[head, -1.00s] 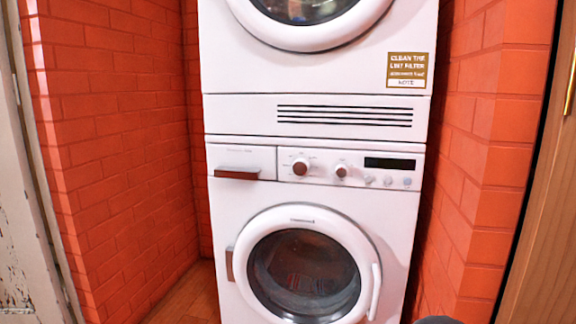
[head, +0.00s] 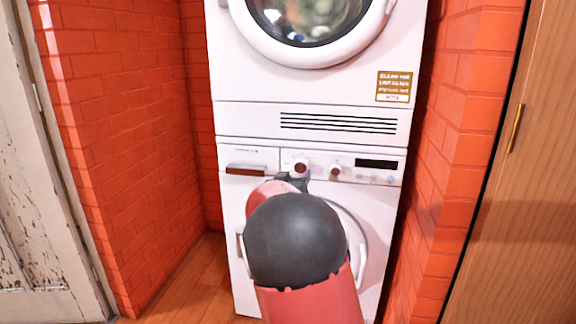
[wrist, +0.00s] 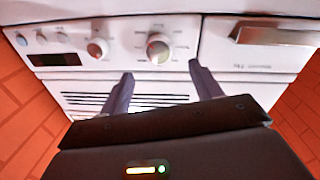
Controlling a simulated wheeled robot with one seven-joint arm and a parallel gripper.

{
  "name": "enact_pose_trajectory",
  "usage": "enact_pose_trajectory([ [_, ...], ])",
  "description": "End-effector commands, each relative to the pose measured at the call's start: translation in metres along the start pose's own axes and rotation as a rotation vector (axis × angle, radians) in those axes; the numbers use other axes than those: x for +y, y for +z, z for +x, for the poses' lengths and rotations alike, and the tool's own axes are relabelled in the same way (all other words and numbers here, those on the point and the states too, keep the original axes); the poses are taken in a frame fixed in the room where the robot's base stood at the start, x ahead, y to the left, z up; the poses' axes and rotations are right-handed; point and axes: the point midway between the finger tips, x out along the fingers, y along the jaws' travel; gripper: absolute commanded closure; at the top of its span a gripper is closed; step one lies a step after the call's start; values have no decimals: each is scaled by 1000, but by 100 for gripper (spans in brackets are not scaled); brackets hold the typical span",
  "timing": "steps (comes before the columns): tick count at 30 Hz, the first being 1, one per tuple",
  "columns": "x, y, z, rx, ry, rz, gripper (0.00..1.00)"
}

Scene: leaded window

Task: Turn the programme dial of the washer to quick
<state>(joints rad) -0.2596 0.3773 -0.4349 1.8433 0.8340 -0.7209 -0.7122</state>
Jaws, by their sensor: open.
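The washer (head: 238,209) is the lower white machine, with a control panel along its top. Its larger round dial (head: 301,167), likely the programme dial, has a reddish-brown face; in the wrist view, which is upside down, it shows (wrist: 158,47) with marks around it. These marks are too small to read. A smaller dial (head: 335,171) is to its right, also in the wrist view (wrist: 97,48). My gripper (wrist: 160,72) is open and empty, its fingertips pointing at the panel, apart from the larger dial, which appears between and beyond them. In the head view my arm hides most of the washer door.
A drawer with a brown handle (head: 246,169) is left of the dials; a dark display (head: 377,164) and small buttons are to the right. A dryer (head: 230,80) is stacked above. Orange brick walls (head: 120,130) close in both sides.

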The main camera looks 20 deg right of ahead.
Motion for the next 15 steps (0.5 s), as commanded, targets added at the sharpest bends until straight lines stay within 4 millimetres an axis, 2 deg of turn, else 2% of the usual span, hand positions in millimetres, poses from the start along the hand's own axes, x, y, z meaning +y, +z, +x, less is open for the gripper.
enact_pose_trajectory([
  [9,1,1,50,-2,-1,0,36],
  [15,0,1,65,-2,-3,1,36],
])
